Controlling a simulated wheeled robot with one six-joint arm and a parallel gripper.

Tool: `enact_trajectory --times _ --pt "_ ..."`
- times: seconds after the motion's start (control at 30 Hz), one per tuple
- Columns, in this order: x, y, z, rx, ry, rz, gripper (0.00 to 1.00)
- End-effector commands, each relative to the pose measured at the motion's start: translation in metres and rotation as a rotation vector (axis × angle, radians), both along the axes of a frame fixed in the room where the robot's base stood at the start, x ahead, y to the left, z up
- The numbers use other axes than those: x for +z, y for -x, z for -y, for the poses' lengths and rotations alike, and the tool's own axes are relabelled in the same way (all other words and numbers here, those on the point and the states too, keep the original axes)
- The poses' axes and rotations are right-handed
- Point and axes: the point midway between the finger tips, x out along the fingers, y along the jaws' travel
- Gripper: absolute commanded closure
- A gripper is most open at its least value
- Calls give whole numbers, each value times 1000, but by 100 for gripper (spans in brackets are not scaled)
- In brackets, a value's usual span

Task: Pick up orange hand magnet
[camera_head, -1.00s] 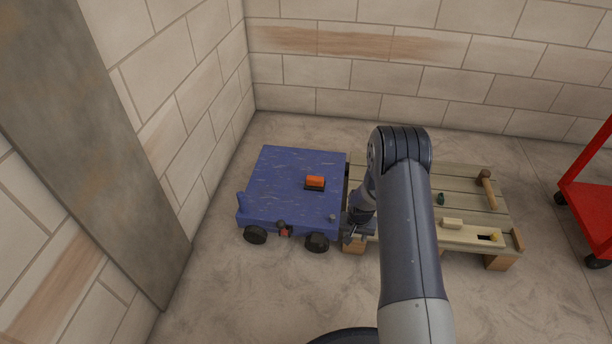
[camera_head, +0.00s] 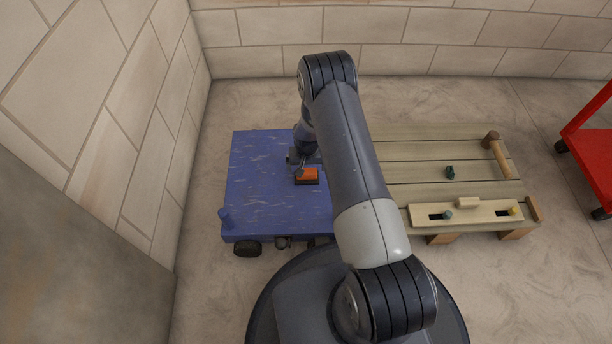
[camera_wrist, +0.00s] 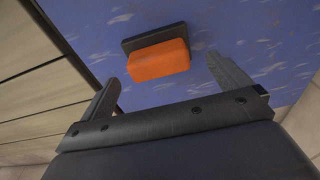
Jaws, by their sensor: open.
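The orange hand magnet (camera_head: 307,175) has an orange block grip on a dark base plate and lies on the blue cart top (camera_head: 262,190). It also shows in the wrist view (camera_wrist: 158,62), at the upper middle. My gripper (camera_wrist: 163,84) is open, with its two fingers apart, one to each side of the magnet in the picture. The magnet appears beyond the fingertips, and I see no contact. In the head view my gripper (camera_head: 302,166) is right by the magnet, partly hidden by my own arm.
A wooden pallet (camera_head: 420,155) stands right of the cart, bearing a slotted board (camera_head: 468,217), a hammer (camera_head: 497,153) and a small dark green item (camera_head: 450,172). A red cart (camera_head: 590,150) is at the far right. Block walls (camera_head: 420,45) close off the back and left.

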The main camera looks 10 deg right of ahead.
Motion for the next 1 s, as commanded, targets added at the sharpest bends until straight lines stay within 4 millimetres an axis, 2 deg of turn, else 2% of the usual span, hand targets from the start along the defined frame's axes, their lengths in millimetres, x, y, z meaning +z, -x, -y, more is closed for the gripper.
enact_trajectory --times 0.3,0.6,1.0 --pt "-45 -2 1 0 0 -2 0" --pt "-48 -4 1 0 0 0 1" --pt "-48 -4 1 0 0 0 34"
